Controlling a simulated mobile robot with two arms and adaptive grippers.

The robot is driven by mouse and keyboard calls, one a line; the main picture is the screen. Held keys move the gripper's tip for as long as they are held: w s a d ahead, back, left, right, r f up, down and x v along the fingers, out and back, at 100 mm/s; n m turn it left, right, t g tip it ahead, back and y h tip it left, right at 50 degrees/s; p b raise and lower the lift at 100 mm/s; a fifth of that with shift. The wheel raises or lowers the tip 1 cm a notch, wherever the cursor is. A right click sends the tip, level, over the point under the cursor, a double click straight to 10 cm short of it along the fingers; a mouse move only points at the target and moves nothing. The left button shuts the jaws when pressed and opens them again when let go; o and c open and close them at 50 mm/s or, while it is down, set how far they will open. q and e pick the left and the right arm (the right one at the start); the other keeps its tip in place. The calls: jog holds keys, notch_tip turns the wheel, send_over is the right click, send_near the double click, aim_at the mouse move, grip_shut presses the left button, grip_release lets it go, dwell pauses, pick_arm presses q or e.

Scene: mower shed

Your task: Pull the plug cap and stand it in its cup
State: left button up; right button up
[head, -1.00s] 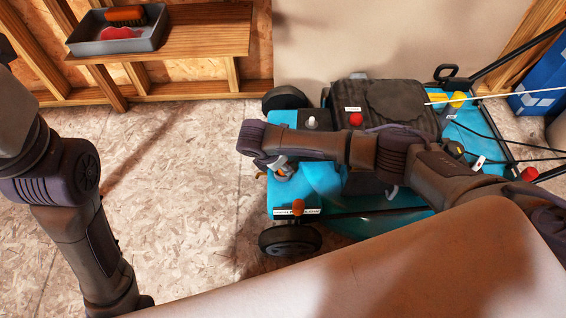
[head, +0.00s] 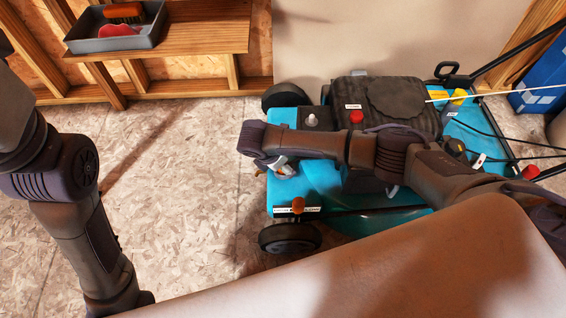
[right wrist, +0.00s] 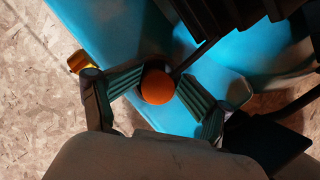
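The blue mower (head: 322,175) stands at the right in the head view. In the right wrist view an orange round cap (right wrist: 157,87), which looks like the plug cap, sits between the fingertips of my right gripper (right wrist: 161,80). The fingers lie close on both sides; whether they press on it is unclear. A dark lead runs beside it. In the head view my right gripper (head: 274,166) is low over the mower's front left, partly hidden by its own arm. I cannot make out the cup for certain. My left arm is at the left; its gripper is out of view.
A red knob (head: 356,116) is by the dark engine cover (head: 402,98). A grey tray (head: 117,38) sits on a wooden shelf (head: 200,35). The floor (head: 180,180) at centre left is clear.

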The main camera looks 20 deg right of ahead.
jog(key=shift+s+a, duration=0.1)
jog(key=shift+a+r, duration=0.1)
jog(key=shift+r, duration=0.1)
jog(key=v, duration=1.1)
jog(key=shift+r, duration=0.3)
